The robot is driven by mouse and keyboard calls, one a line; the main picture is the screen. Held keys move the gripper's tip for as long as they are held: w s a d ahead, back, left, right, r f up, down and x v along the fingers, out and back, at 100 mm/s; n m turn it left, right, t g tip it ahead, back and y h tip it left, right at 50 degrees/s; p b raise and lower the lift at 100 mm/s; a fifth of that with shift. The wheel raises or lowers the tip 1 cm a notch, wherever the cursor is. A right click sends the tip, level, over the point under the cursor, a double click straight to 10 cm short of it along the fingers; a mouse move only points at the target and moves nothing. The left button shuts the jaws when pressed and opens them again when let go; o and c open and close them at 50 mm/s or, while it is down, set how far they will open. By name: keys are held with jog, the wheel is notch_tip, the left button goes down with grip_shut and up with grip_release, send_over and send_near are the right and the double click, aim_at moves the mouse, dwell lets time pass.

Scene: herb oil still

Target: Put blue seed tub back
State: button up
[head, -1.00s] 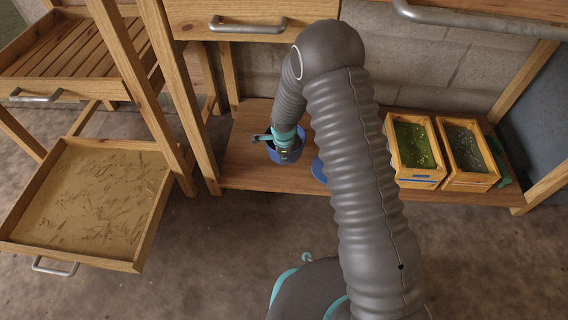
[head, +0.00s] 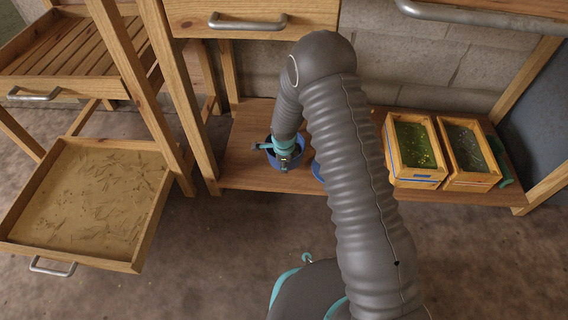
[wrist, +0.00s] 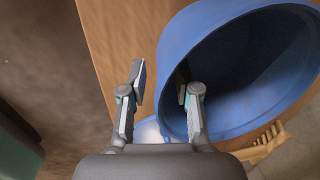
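The blue seed tub (head: 299,160) stands on the lower wooden shelf, left of my arm in the head view. In the wrist view the tub (wrist: 230,20) fills the upper right, its open mouth showing a dark inside. My gripper (wrist: 162,80) is open at its near wall. The left finger is outside the tub, with a gap to the wall; the right finger overlaps the mouth and seems to be inside. In the head view my gripper (head: 284,160) reaches down at the tub. The tub's contents cannot be made out.
A flat blue disc (head: 317,171) lies right of the tub, partly hidden by my arm. A pulled-out sand-coloured tray (head: 90,205) juts out at left. A drawer (head: 250,18) hangs above.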

jog(key=shift+r, duration=0.1)
notch_tip(320, 180, up, 12)
jog(key=s+p, duration=0.2)
dwell(0.3)
jog(key=shift+d, duration=0.1)
dwell(0.9)
